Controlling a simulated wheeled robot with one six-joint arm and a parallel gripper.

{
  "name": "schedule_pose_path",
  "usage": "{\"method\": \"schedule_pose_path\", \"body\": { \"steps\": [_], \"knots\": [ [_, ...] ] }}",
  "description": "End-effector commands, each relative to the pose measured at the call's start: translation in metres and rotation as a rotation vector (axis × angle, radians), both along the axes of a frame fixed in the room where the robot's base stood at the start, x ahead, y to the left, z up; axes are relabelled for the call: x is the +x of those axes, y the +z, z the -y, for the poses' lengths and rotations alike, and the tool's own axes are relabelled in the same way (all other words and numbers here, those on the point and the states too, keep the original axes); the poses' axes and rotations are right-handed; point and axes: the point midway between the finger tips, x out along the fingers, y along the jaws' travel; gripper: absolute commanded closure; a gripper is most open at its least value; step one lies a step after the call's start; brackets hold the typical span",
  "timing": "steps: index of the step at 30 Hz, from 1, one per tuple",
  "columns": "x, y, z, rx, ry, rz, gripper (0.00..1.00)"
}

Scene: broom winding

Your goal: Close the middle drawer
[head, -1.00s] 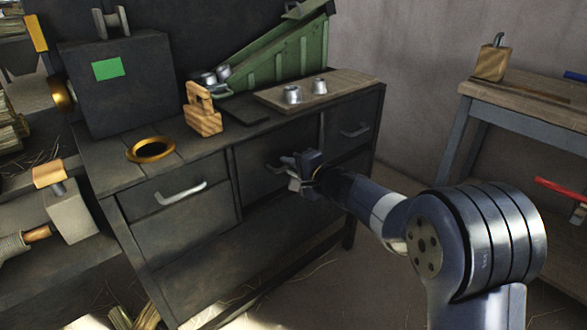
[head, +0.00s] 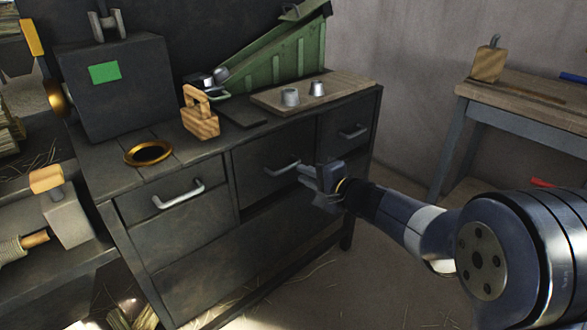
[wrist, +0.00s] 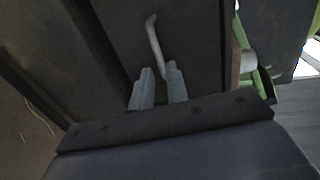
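The middle drawer (head: 262,158) is the dark front panel between two other drawers in the dark cabinet. It looks close to flush with its neighbours; I cannot tell whether a small gap is left. My gripper (head: 308,176) is just right of the handle, in front of the cabinet. In the wrist view, the handle (wrist: 153,36) runs down toward my gripper (wrist: 159,74), its near end close to the fingertips. The two fingers stand apart with nothing clearly clamped; contact with the handle cannot be told.
The left drawer (head: 170,207) and the right drawer (head: 345,128) have similar handles. On the cabinet top are a gold ring (head: 148,153), a wooden block (head: 200,112), a board (head: 345,91) with metal cups and a green ramp (head: 275,55). A workbench (head: 520,98) stands right; floor between is clear.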

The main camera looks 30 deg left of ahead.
Motion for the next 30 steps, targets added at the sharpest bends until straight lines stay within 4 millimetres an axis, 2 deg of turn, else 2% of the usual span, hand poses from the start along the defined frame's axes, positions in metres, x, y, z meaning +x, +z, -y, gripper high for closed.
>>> {"method": "schedule_pose_path", "body": {
  "steps": [1,6,19,23,30],
  "knots": [
    [-0.003,0.003,0.009,-0.001,-0.003,-0.001,0.85],
    [-0.01,0.006,0.025,0.0,-0.002,0.0,0.85],
    [-0.011,0.005,0.028,0.0,0.0,0.0,0.85],
    [-0.008,0.003,0.02,-0.001,0.001,0.0,0.85],
    [0.006,-0.006,-0.017,-0.002,0.003,0.0,0.85]
  ]
}}
